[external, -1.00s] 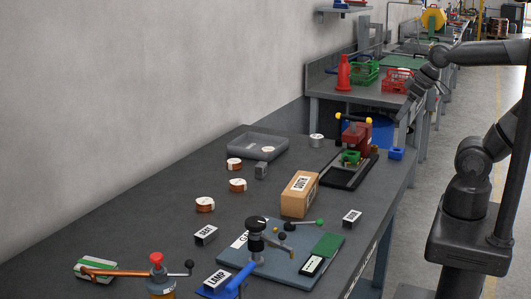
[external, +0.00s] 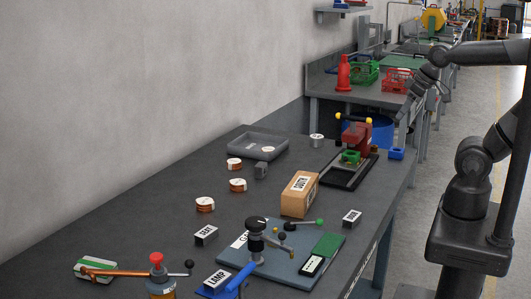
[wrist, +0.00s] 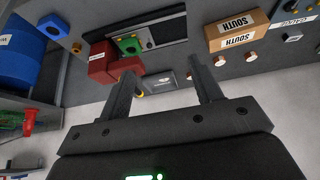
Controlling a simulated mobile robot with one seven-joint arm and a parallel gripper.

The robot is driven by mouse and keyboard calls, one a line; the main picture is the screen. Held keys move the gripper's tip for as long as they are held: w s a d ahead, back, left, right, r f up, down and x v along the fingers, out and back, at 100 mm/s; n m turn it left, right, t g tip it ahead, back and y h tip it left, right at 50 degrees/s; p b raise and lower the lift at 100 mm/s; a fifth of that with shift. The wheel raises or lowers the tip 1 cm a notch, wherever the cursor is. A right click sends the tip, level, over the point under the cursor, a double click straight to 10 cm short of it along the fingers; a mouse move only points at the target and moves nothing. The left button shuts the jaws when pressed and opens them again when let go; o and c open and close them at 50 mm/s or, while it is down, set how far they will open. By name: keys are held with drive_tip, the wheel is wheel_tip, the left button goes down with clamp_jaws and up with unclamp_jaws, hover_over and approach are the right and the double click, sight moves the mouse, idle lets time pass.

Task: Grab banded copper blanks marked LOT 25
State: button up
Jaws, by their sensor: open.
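Three copper blanks with pale labels on top stand on the dark bench in the external view: the back one (external: 234,164), the middle one (external: 237,185) and the front one (external: 205,204). Another round piece with a white top (external: 267,150) lies in the grey tray (external: 250,142). The lot marks are too small to read. In the wrist view a small brownish round piece (wrist: 248,57) shows near the SOUTH box. My gripper (external: 401,116) is open and empty, right of the bench's far end and well away from the blanks. Its spread fingers show in the wrist view (wrist: 164,72).
The SOUTH box (external: 299,194) stands right of the blanks. A red press (external: 355,134) stands behind it, near my gripper. SEAT (external: 206,235) and LAMP (external: 217,280) blocks and a clamp (external: 257,240) occupy the front. The bench left of the blanks is clear.

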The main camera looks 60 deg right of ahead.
drive_tip(key=shift+o, duration=0.5)
drive_tip(key=shift+o, duration=1.4)
drive_tip(key=n+g, duration=0.1)
drive_tip(key=n, duration=0.1)
hover_over(238, 182)
drive_tip(key=s+d, duration=0.1)
drive_tip(key=s, duration=0.4)
wheel_tip(238, 182, down, 15)
drive_tip(key=shift+y, duration=0.4)
drive_tip(key=x, duration=1)
drive_tip(key=shift+w+f, duration=0.2)
drive_tip(key=shift+w, duration=0.2)
